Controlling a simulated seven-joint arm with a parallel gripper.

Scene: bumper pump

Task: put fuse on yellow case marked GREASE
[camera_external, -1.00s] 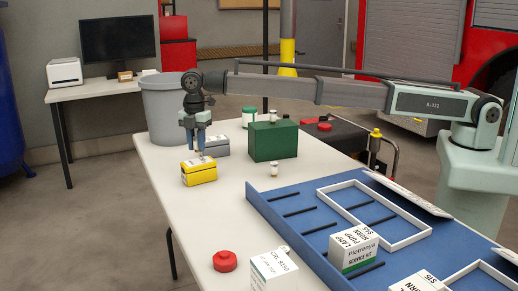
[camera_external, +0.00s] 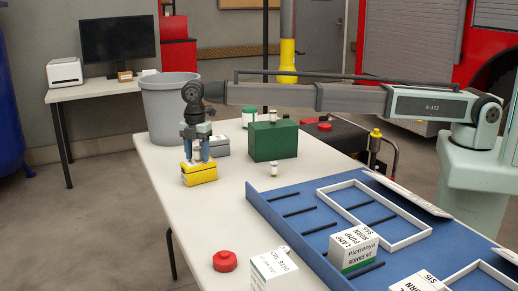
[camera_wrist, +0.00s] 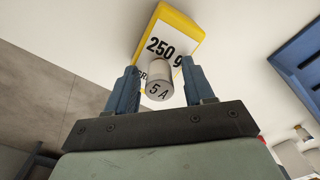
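The yellow case (camera_external: 199,176) lies on the white table under my gripper (camera_external: 195,157). In the wrist view the yellow case (camera_wrist: 178,30) has a white label reading "250 g", with further letters partly hidden. The fuse, a small grey-white cylinder marked "5 A" (camera_wrist: 158,83), is between my fingers and over the label, apparently standing on the case top. My gripper's fingers (camera_wrist: 158,88) are spread, with a gap showing on each side of the fuse. In the external view the fuse is mostly hidden by the fingers.
A grey case (camera_external: 217,146) lies just behind the yellow one, and a green case (camera_external: 273,141) stands to the right with small cylinders on and near it. A blue tray (camera_external: 262,205) with boxes fills the right side. A red knob (camera_external: 225,261) sits at the front.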

